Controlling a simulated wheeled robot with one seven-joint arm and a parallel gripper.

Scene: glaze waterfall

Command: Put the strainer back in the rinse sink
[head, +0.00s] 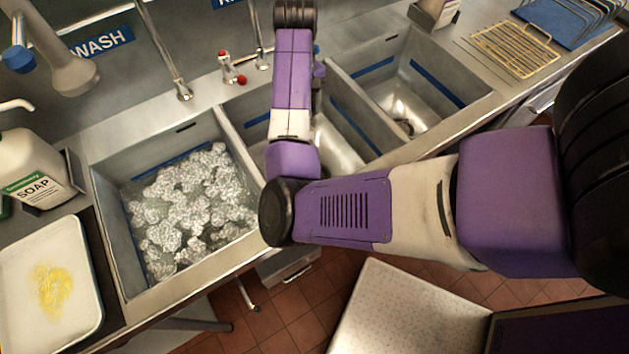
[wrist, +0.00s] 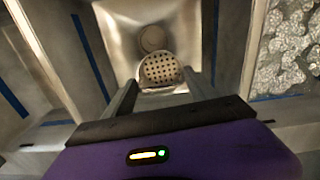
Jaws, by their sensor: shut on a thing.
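The strainer (wrist: 160,69), a round metal disc full of small holes, shows in the wrist view between the fingertips of my gripper (wrist: 162,84). My gripper is shut on it and holds it over the middle sink (wrist: 130,20), the rinse sink between the suds basin and the right-hand basin. The round drain (wrist: 153,38) shows just beyond the strainer, partly covered by it. The height of the strainer above the sink floor is hard to tell. In the head view my arm hides the gripper and strainer, and part of the middle sink (head: 335,145).
The wash sink (head: 112,230) holds foamy water on the left; an empty basin (head: 440,75) is on the right. Dividers flank the middle sink. A red-handled tap (head: 228,68) stands behind. A soap jug (head: 30,160), white tray (head: 85,290) and wire rack (head: 515,50) sit on the counter.

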